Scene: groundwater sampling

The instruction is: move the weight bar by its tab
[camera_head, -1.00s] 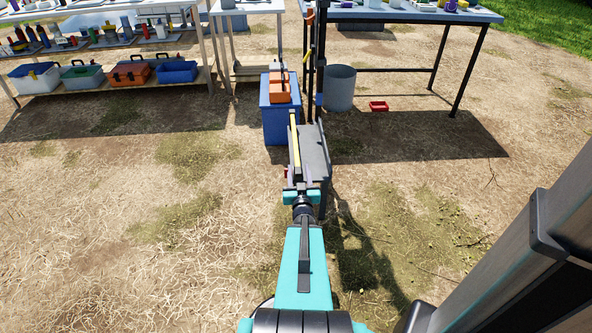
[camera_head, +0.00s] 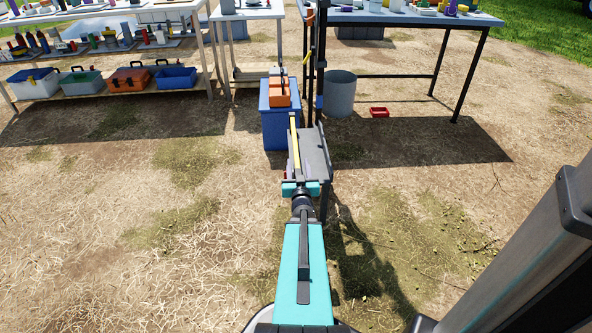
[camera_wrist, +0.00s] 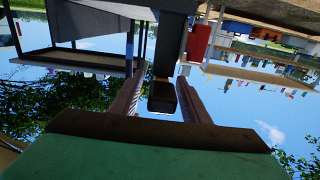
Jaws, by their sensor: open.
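My gripper (camera_wrist: 161,78) is open, with its two fingers spread apart in the wrist view. A dark bar end with a yellowish band (camera_wrist: 162,96) shows between the fingers; I cannot tell whether it touches either one. It may be the weight bar, but no tab can be made out for sure. In the head view my gripper (camera_head: 300,182) is at the near end of a dark grey panel (camera_head: 315,155). A long yellow strip (camera_head: 295,148) runs along the panel's left side. The fingers are mostly hidden there.
A blue box (camera_head: 279,128) with an orange case (camera_head: 279,93) on it stands just beyond. A grey bucket (camera_head: 339,95) and red tray (camera_head: 379,112) are under the right table (camera_head: 400,15). A loaded shelf (camera_head: 120,96) stands at left. Grass at left is clear.

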